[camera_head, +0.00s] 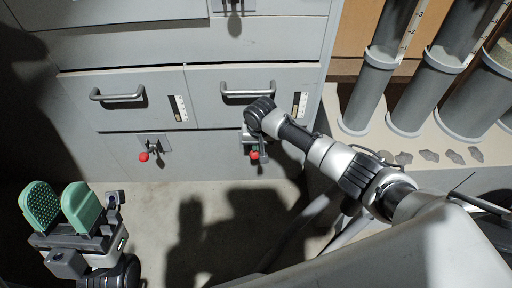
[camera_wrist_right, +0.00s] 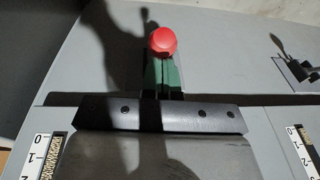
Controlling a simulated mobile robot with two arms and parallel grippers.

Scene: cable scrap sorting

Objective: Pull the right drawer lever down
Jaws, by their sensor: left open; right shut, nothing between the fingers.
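The right drawer lever has a red knob (camera_head: 255,156) and sits below the right drawer's handle (camera_head: 248,94) in the head view. My right gripper (camera_head: 257,143) is at this lever, and the wrist hides much of the lever's plate. In the right wrist view the green fingers (camera_wrist_right: 161,76) are shut together, with the red knob (camera_wrist_right: 163,40) right at their tips. I cannot tell whether they touch it. My left gripper (camera_head: 62,207) is open and empty at the lower left, away from the cabinet.
A left lever with a red knob (camera_head: 143,157) is on the same cabinet front, below the left handle (camera_head: 117,95). Grey tubes (camera_head: 367,92) stand on a ledge at the right, with several small flat pieces (camera_head: 429,155) on it. The floor (camera_head: 160,210) before the cabinet is clear.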

